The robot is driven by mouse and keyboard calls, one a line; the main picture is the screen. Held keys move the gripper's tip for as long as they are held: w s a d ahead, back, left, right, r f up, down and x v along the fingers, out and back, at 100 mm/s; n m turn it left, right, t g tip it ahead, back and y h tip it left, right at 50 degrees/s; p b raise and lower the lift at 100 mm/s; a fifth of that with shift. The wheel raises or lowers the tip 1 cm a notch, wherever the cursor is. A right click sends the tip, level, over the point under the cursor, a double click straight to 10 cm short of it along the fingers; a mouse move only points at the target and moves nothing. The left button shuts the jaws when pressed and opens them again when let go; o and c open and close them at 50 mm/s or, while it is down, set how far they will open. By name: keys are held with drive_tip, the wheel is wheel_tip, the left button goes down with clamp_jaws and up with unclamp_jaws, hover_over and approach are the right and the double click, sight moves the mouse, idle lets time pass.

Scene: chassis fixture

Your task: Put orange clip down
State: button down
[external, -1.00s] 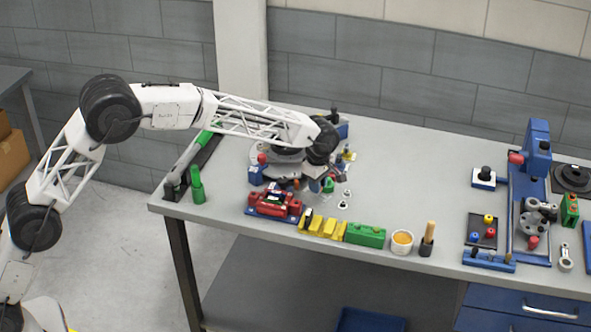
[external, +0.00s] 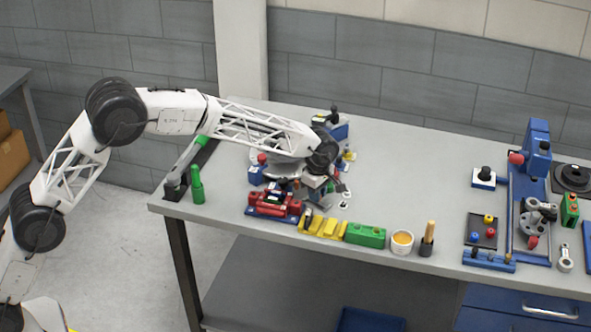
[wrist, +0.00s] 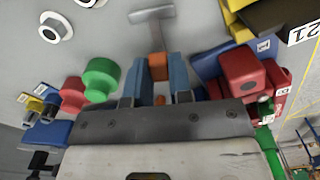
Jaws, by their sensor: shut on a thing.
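My gripper (wrist: 157,74) shows in the wrist view with its two blue fingers shut on the orange clip (wrist: 158,66). A grey T-shaped piece (wrist: 152,15) extends from the clip beyond the fingertips; I cannot tell whether they are one part. In the external view my gripper (external: 322,186) is low over the bench, among the parts at its left end. The orange clip cannot be made out there. Whether the clip touches the bench is unclear.
A red fixture (external: 273,204), yellow blocks (external: 323,226) and a green block (external: 365,235) line the front edge. A white cup (external: 402,243) stands further right. In the wrist view, a green knob (wrist: 101,78) is close left and a red block (wrist: 243,72) close right. Mid-bench is clear.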

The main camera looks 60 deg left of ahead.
drive_tip(key=c, duration=1)
unclamp_jaws()
drive_tip(key=shift+f, duration=0.15)
wheel_tip(320, 180, up, 12)
drive_tip(key=shift+r, duration=0.2)
idle(0.3)
